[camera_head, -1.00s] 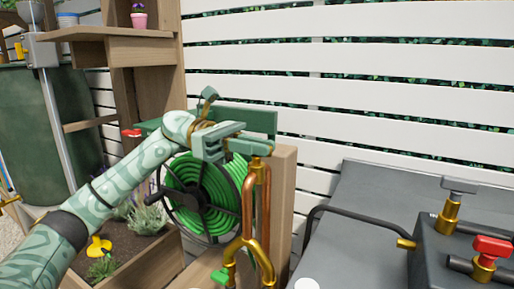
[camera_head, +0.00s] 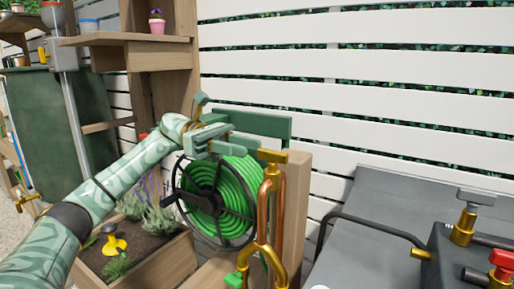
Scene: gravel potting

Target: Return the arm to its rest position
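My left arm comes in from the lower left. Its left gripper (camera_head: 232,143) is in front of the green hose reel (camera_head: 222,198), near the top of it. The fingers look parted, with nothing seen between them. The brass tap handle (camera_head: 272,157) on top of the copper pipe (camera_head: 277,205) is just right of the fingertips; a small gap seems to lie between them. My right gripper is not in view.
A wooden planter (camera_head: 165,265) with plants and a yellow tool (camera_head: 114,245) lies below the arm. A wooden shelf (camera_head: 125,40) stands behind at left. A grey surface with a dark valve block (camera_head: 450,255) is at right. A wooden post (camera_head: 296,200) stands beside the pipes.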

